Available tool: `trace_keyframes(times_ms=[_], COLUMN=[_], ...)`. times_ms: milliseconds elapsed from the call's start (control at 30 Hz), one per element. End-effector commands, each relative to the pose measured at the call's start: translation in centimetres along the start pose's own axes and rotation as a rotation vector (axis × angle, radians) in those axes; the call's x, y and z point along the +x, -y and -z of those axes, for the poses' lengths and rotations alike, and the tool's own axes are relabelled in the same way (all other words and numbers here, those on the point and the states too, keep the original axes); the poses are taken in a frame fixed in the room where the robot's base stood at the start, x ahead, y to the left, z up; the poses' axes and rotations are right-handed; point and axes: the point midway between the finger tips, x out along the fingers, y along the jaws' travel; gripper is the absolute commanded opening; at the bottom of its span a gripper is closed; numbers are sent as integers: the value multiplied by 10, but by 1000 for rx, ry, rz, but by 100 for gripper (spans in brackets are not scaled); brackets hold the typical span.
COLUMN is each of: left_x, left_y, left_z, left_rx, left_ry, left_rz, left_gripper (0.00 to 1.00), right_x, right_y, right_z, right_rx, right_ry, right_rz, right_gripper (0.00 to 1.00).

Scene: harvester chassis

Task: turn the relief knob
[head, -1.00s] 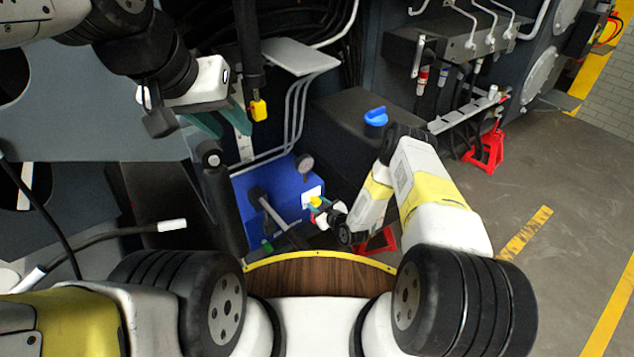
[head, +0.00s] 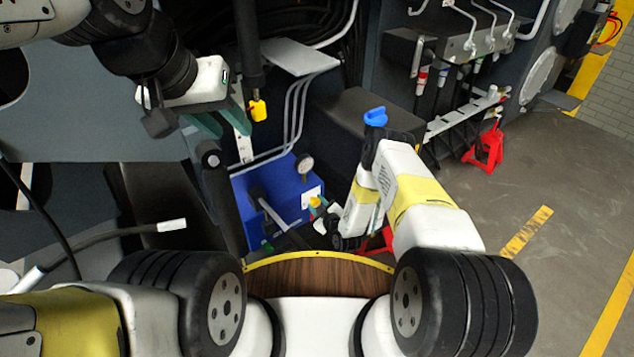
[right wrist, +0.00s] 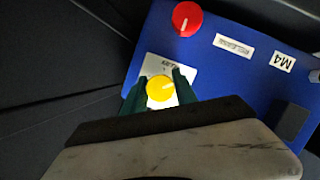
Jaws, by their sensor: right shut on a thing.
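A yellow knob (right wrist: 160,88) with a pale pointer mark sits on a white label plate on the blue box (right wrist: 222,75). A red knob (right wrist: 187,18) is above it in the right wrist view. I cannot tell from the blurred labels which one is the relief knob. My right gripper (right wrist: 159,90) is shut on the yellow knob, with a green finger on each side. In the head view the yellow knob (head: 315,201) shows at the box's right side, and my right wrist partly hides the area. My left gripper (head: 222,118) is open and empty at the upper left.
A yellow-tipped part (head: 258,110) hangs beside my left gripper. A black tank (head: 345,125) with a blue cap (head: 375,117) is behind my right arm. The floor at the right is clear beyond a red stand (head: 485,150).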

Motion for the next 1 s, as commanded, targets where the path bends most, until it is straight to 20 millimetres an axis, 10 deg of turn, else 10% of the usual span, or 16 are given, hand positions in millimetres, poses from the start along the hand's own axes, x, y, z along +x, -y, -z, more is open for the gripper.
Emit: trace_keyframes(times_ms=[100,133,233,633,1000], left_x=[0,0,0,0,0], left_y=[0,0,0,0,0], left_z=[0,0,0,0,0], left_rx=[0,0,0,0,0], left_ry=[0,0,0,0,0], left_rz=[0,0,0,0,0], left_gripper=[36,36,36,36,36], right_x=[0,0,0,-7,-66], right_y=[-2,-2,-2,0,-1], right_z=[-1,-1,-1,-1,-1], right_rx=[1,1,2,2,2], right_ry=[2,2,2,1,3], right_rz=[-4,-4,-3,0,-1], right_gripper=[0,36,55,55,55])
